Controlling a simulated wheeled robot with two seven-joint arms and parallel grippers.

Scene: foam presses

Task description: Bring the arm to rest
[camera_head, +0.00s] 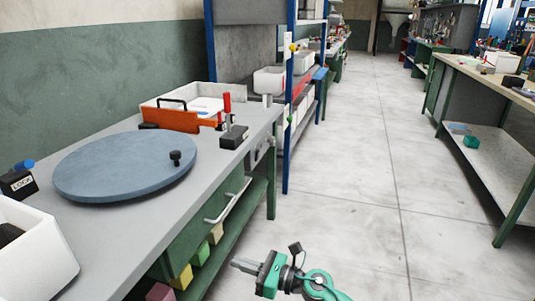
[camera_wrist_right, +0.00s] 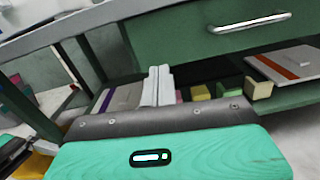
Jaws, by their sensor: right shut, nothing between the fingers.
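My right gripper (camera_head: 238,264) is low in the head view, in front of the green drawer bench and below its top. Its fingers are together and hold nothing. In the right wrist view the shut fingers (camera_wrist_right: 158,85) point toward the bench's lower shelf, apart from the things on it. My left gripper is in neither view.
The grey bench top (camera_head: 225,171) carries a round blue disc (camera_head: 125,165), an orange piece (camera_head: 172,116) and white bins (camera_head: 35,250). A drawer handle (camera_wrist_right: 250,22) sticks out. Foam blocks (camera_wrist_right: 258,88) lie on the lower shelf. The aisle floor (camera_head: 350,180) is clear.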

